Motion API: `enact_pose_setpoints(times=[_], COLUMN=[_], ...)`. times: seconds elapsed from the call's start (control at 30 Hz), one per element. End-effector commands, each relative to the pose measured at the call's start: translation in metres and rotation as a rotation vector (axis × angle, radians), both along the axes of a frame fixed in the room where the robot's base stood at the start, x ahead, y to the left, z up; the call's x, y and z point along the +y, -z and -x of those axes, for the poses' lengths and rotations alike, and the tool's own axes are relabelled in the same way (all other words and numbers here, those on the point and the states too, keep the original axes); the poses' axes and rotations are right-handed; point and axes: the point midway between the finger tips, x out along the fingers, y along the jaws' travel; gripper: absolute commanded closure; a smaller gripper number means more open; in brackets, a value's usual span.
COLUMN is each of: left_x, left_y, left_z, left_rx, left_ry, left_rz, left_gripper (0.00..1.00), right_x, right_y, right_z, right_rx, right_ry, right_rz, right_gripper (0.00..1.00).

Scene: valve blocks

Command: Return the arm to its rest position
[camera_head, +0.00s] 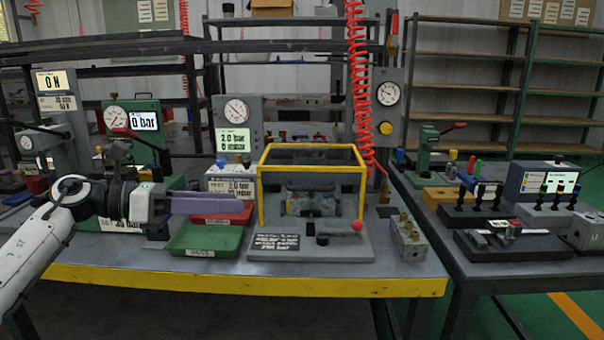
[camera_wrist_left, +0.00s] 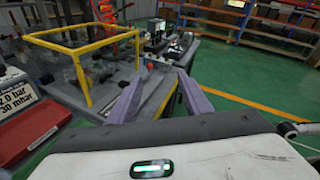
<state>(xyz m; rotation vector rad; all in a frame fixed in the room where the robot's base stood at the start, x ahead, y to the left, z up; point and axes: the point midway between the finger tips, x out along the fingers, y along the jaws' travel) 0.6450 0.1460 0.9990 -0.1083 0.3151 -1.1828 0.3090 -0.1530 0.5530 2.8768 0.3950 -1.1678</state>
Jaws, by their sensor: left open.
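My left arm comes in from the left in the head view, with its left gripper (camera_head: 212,203) held above the green tray (camera_head: 196,240) at the front left of the bench. In the left wrist view the two purple fingers of the left gripper (camera_wrist_left: 160,97) stand apart with nothing between them. The yellow-framed test fixture (camera_head: 312,200) is to the right of the gripper, apart from it. The yellow frame also shows in the left wrist view (camera_wrist_left: 88,65). My right gripper is not in either view.
A red tray (camera_head: 235,213) lies behind the green one. A grey valve block (camera_head: 408,237) stands right of the fixture. A red coiled hose (camera_head: 358,80) hangs behind the fixture. A second bench at the right holds several devices. The bench's yellow front edge (camera_head: 250,281) is clear.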

Motion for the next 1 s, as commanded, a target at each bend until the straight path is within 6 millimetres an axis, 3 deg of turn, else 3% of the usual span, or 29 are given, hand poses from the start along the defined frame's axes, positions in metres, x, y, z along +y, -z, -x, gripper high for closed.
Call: enact_pose_setpoints(times=[0.17, 0.37, 0.57, 0.67, 0.77, 0.83, 1.0], left_x=[-0.031, -0.057, -0.048, -0.034, -0.017, -0.007, 0.009], left_y=[0.02, 0.054, 0.117, 0.163, 0.217, 0.256, 0.337], left_z=[0.009, 0.025, 0.048, 0.068, 0.099, 0.13, 0.224], left_rx=[0.142, 0.45, 0.901, 1.141, 1.38, 1.547, 1.885], left_ry=[-0.025, -0.123, -0.337, -0.482, -0.655, -0.792, -1.14], left_rz=[0.21, 0.593, 1.06, 1.283, 1.494, 1.638, 1.928], left_gripper=[0.55, 0.55, 0.55, 0.55, 0.55, 0.55, 0.55], right_x=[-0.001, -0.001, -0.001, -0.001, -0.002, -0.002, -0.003], right_y=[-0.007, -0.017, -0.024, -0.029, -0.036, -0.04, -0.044], right_z=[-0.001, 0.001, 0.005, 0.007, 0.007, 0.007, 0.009], right_rx=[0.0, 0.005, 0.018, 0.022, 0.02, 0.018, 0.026], right_ry=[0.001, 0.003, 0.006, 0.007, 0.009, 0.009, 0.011], right_rz=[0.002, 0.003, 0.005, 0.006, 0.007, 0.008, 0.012], right_gripper=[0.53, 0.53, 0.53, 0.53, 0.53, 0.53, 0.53])
